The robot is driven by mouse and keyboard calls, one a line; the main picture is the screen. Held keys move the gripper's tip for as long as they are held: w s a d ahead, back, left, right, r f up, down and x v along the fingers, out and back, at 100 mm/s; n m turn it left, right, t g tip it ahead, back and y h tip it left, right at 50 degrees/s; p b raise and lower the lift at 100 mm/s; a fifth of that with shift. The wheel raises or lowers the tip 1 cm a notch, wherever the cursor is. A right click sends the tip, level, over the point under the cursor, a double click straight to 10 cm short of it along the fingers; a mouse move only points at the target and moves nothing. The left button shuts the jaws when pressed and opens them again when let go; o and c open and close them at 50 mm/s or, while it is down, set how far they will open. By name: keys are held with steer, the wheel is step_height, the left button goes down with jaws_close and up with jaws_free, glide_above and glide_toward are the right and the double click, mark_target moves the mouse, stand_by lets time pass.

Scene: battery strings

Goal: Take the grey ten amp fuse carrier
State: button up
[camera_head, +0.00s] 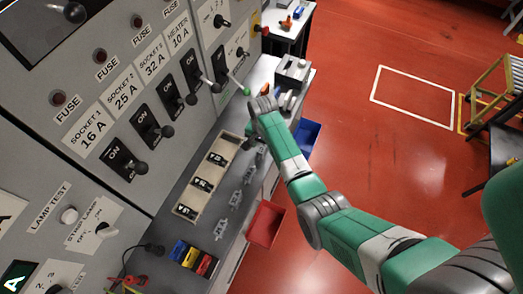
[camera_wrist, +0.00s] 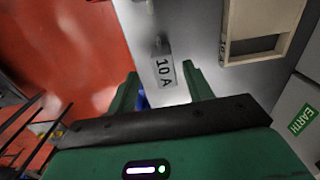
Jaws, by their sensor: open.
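In the wrist view, a small grey piece marked "10 A" (camera_wrist: 165,70) lies on the pale grey bench, just beyond and between my fingertips. My gripper (camera_wrist: 162,90) is open, one finger on each side of this piece, with nothing held. A blue thing shows partly beside the left finger. I cannot tell whether the fingers touch the piece. In the head view, my gripper (camera_head: 258,106) is over the far part of the bench, and its fingertips are not clear. Several small grey carriers (camera_head: 235,198) lie in a row on the bench nearer the camera.
A shallow wooden tray (camera_head: 180,211) with black labelled pieces lies along the panel; its frame also shows in the wrist view (camera_wrist: 228,45). Switch levers (camera_head: 141,167) stick out from the panel. Red (camera_head: 265,224) and blue (camera_head: 308,130) bins hang at the bench's outer edge.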

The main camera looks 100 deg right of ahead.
mark_target(262, 148)
steer(key=f, duration=0.4)
steer(key=shift+d+f+b, duration=0.1)
steer(key=shift+d+b, duration=0.25)
steer(key=shift+c, duration=0.2)
jaws_close()
steer(key=shift+w+r, duration=0.1)
steer(key=shift+r, duration=0.55)
step_height(262, 148, up, 3)
steer(key=shift+f+p, duration=0.2)
steer(key=shift+p, duration=0.15)
steer(key=s+a, duration=0.2)
steer(key=a, duration=0.5)
steer(key=s+a+r+p, duration=0.1)
steer(key=a, duration=0.7)
steer(key=shift+s+a, duration=0.3)
steer(key=shift+s, duration=0.05)
